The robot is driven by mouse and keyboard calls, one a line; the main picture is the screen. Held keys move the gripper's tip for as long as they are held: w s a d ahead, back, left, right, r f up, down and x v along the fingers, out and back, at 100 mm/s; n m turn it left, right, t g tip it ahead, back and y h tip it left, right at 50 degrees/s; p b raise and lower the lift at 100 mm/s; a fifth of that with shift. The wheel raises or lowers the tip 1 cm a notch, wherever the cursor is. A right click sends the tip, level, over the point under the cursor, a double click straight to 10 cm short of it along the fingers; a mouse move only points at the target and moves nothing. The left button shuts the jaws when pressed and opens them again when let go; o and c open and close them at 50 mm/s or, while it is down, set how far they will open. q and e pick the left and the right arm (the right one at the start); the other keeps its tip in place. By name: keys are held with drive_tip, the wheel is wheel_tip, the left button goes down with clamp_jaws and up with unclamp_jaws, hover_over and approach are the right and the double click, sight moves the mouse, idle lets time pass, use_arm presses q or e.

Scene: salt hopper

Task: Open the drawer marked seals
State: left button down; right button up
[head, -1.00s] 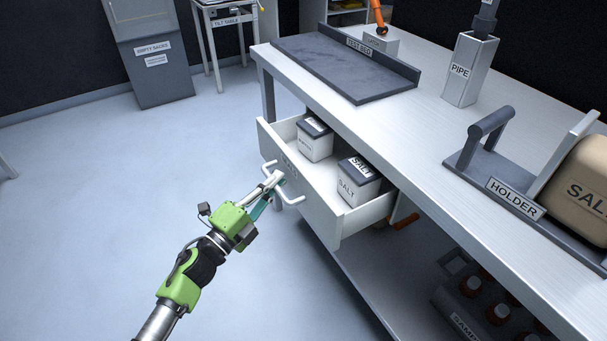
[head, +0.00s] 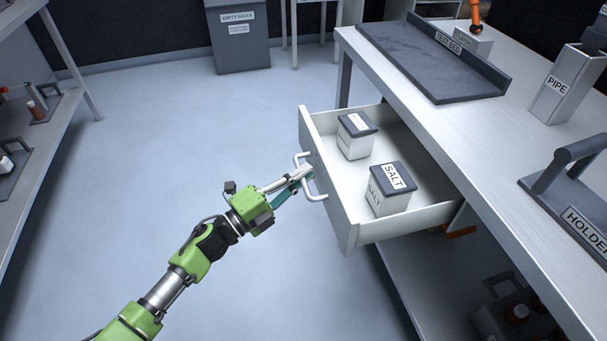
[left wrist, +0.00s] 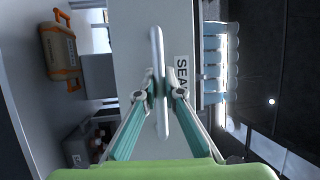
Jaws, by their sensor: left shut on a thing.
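The white drawer (head: 338,195) is pulled well out from under the bench. Its front bears a label (left wrist: 182,72) reading "SEA" in the left wrist view, the rest hidden by a finger. My left gripper (head: 301,176) is shut on the drawer's white bar handle (head: 317,193); the handle also shows between the fingers in the left wrist view (left wrist: 158,45). Inside the drawer stand a dark-lidded box marked SALT (head: 389,190) and a second dark-lidded box (head: 357,136) whose label I cannot read. My right gripper is not in view.
The bench (head: 522,142) carries a dark test bed tray (head: 430,62), a pipe block (head: 563,93) and a holder (head: 560,195). A shelf unit (head: 62,50) stands at the left. The floor (head: 150,160) between it and the drawer is clear.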

use_arm(q)
drive_tip(key=c, duration=2.1)
unclamp_jaws()
drive_tip(key=shift+c, duration=0.2)
drive_tip(key=v, duration=1.2)
drive_tip(key=shift+f, duration=0.1)
